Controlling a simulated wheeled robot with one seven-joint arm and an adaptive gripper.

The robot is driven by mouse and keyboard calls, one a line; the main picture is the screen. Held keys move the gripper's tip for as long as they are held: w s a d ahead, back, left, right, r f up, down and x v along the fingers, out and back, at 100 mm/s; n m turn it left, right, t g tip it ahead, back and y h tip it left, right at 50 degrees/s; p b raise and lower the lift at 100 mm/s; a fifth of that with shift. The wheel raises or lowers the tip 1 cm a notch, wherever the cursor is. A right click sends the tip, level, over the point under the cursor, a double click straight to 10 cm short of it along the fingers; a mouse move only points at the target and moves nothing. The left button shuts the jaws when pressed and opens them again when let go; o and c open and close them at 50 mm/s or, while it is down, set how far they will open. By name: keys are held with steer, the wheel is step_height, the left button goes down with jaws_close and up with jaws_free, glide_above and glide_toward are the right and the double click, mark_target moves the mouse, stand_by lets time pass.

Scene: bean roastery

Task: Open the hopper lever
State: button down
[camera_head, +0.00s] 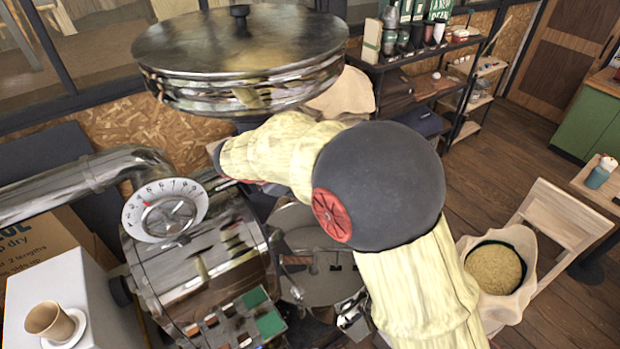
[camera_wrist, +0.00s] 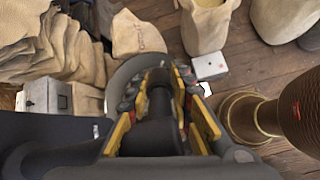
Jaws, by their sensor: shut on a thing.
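The hopper (camera_head: 190,85) is a wide, round metal vessel with a dark knobbed lid, at the upper left in the head view. The part that looks like the hopper lever (camera_wrist: 160,103) is a dark cylindrical handle in the wrist view. My gripper (camera_wrist: 167,85) has its yellow-padded fingers on both sides of this handle and is shut on it. In the head view my arm reaches in below the hopper, and the gripper and lever are hidden there.
The roaster drum (camera_head: 200,265) with a white dial (camera_head: 165,209) stands beneath the hopper. A sack of beans (camera_head: 494,268) and a wooden chair (camera_head: 565,225) are at the right. Open floor lies behind them.

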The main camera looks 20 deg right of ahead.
steer(key=shift+s+a+f+y+p, duration=0.1)
steer(key=shift+a+f+y+p, duration=0.2)
steer(key=shift+y+p, duration=0.25)
steer(key=c, duration=1.6)
jaws_free()
steer(key=shift+o, duration=0.2)
steer(key=v, duration=0.5)
steer(key=s+a, duration=0.3)
steer(key=a, duration=0.8)
steer(key=shift+s+a, duration=0.2)
steer(key=shift+s, duration=0.05)
